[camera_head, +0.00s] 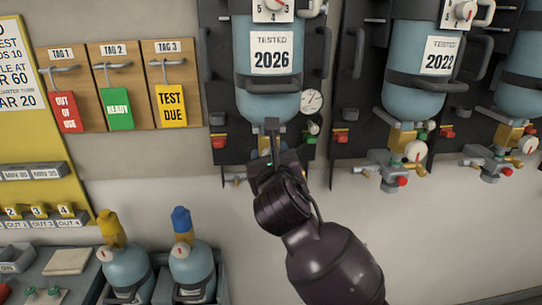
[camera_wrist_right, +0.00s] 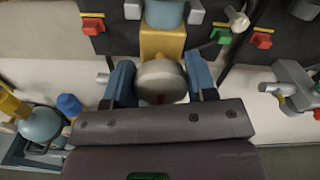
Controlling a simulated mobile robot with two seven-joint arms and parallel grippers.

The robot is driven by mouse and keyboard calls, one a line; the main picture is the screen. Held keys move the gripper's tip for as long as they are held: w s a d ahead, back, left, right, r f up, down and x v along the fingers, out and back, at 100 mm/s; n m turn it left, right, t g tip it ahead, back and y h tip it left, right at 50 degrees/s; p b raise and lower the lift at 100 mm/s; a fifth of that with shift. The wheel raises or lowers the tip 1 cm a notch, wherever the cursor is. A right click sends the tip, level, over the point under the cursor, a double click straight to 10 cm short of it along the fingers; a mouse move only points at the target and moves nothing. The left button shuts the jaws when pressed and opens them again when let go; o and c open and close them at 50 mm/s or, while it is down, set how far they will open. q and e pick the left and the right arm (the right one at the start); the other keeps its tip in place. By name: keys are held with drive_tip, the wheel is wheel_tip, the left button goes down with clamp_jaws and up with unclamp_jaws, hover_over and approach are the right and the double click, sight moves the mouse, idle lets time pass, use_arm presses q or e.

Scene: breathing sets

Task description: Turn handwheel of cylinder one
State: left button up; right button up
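Cylinder one is most likely the blue cylinder (camera_head: 268,85) labelled "TESTED 2026" at top centre of the head view. My right gripper (camera_head: 271,128) is raised at its lower end and hides its handwheel there. In the right wrist view, the round pale handwheel (camera_wrist_right: 160,78) with a red mark sits below a yellow valve block (camera_wrist_right: 162,40). The two blue fingers of my right gripper (camera_wrist_right: 161,84) stand on either side of the wheel, very close to its rim. I cannot tell whether they press on it. My left gripper is not in view.
A gauge (camera_head: 311,101) and a green knob (camera_head: 313,128) are right of the gripper, a red knob (camera_head: 218,142) left. Another cylinder (camera_head: 413,100) labelled 2022 hangs to the right. Three tags hang at left, above two small bottles (camera_head: 192,265). The wall below the cylinders is bare.

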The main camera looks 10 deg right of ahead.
drive_tip(key=shift+c, duration=1.1)
drive_tip(key=shift+m, duration=0.3)
drive_tip(key=shift+d+m, duration=0.15)
drive_tip(key=shift+m, duration=2.95)
drive_tip(key=o, duration=0.9)
